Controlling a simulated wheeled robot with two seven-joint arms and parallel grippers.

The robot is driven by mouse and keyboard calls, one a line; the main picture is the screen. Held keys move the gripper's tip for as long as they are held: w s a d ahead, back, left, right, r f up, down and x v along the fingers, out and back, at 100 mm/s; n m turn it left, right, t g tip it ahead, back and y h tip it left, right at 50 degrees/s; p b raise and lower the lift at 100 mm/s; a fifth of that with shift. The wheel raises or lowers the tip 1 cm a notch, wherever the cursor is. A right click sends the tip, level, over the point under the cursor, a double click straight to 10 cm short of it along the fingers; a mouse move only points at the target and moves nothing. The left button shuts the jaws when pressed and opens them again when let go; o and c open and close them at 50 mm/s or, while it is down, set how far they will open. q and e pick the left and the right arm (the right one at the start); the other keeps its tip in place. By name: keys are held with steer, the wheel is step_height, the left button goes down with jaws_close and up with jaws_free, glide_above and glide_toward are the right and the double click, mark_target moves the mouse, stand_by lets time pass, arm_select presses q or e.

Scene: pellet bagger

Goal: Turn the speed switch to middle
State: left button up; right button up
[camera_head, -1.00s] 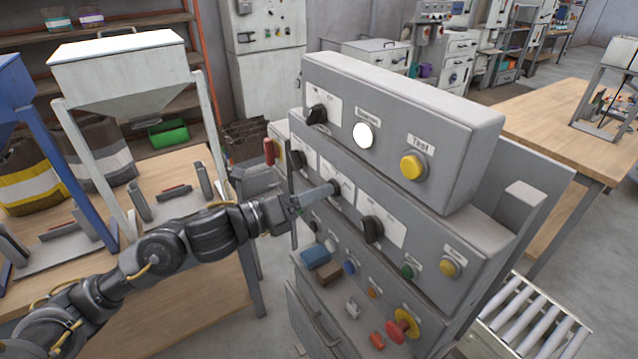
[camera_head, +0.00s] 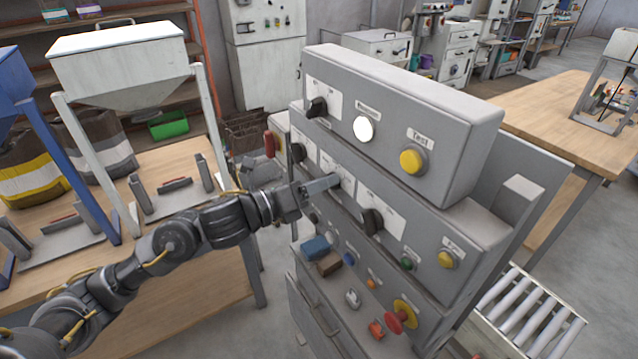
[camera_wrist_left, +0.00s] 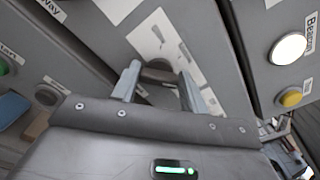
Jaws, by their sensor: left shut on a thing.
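My left gripper (camera_head: 330,182) reaches the grey control panel (camera_head: 440,222) from the left, at the middle knob of its second row. In the left wrist view my left gripper (camera_wrist_left: 160,78) has a dark knob (camera_wrist_left: 160,72) between its two fingers, in front of a white label plate. The gripper is shut on this knob, which I take as the speed switch. Its label is too small to read, and the fingers mostly hide the knob in the head view. My right gripper is not in view.
Dark knobs sit close by in the same row, one to the left (camera_head: 298,152) and one to the right (camera_head: 372,221). A white lamp (camera_head: 363,129) and yellow button (camera_head: 412,161) are above. A red mushroom button (camera_head: 398,321) is below. A white hopper (camera_head: 120,70) stands left.

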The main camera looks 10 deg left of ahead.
arm_select(q)
steer(key=shift+n, duration=0.3)
steer(key=shift+f+n+p, duration=0.2)
steer(key=shift+n+p, duration=1.45)
steer(key=shift+n, duration=2.95)
steer(key=shift+a, duration=0.1)
steer(key=o, duration=1)
